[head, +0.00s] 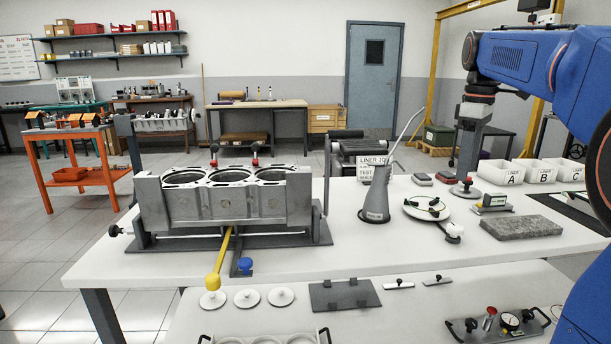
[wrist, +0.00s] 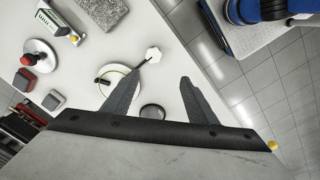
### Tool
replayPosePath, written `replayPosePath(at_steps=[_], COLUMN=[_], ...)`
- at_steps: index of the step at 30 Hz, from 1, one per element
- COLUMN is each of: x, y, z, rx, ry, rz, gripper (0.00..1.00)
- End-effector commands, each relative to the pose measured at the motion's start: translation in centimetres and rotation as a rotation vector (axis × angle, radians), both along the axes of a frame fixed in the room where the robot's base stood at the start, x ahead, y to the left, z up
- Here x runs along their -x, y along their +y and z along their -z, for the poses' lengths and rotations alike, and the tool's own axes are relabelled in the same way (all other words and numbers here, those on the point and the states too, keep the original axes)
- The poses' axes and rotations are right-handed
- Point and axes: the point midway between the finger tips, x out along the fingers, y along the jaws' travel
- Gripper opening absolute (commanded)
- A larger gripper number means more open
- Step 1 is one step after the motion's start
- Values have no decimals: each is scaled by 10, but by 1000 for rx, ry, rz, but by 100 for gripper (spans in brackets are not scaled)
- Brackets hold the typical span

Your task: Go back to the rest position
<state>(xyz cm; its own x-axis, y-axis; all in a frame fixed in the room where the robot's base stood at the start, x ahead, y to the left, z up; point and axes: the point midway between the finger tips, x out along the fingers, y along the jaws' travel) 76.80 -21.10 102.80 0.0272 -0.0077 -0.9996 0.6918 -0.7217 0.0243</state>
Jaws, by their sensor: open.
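My gripper (head: 466,168) hangs down from the end of my blue arm over the right part of the white table (head: 400,238), in the head view. Its fingertips are close above or in front of a red-knobbed piece on a white disc (head: 466,189); the gap is hard to judge. In the wrist view my gripper (wrist: 158,78) has its two dark fingers spread apart with nothing held between them. A white dish with a green cord (wrist: 118,80) and a small white hexagonal piece (wrist: 153,54) lie below the fingers.
An engine block (head: 228,200) in a grey fixture stands on the left. A grey cone-shaped can (head: 376,198) with a thin spout, a granite slab (head: 520,227) and white bins (head: 500,172) are around my gripper. A lower front bench (head: 420,300) carries small parts.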

Motion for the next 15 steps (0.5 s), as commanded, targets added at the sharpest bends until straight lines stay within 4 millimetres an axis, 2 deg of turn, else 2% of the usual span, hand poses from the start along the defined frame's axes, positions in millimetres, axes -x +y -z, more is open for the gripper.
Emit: replayPosePath(at_steps=[8,15], x=[63,120], y=[48,81], z=[36,81], rx=[5,-12], ry=[-88,-168], rz=[166,318], gripper=[52,52])
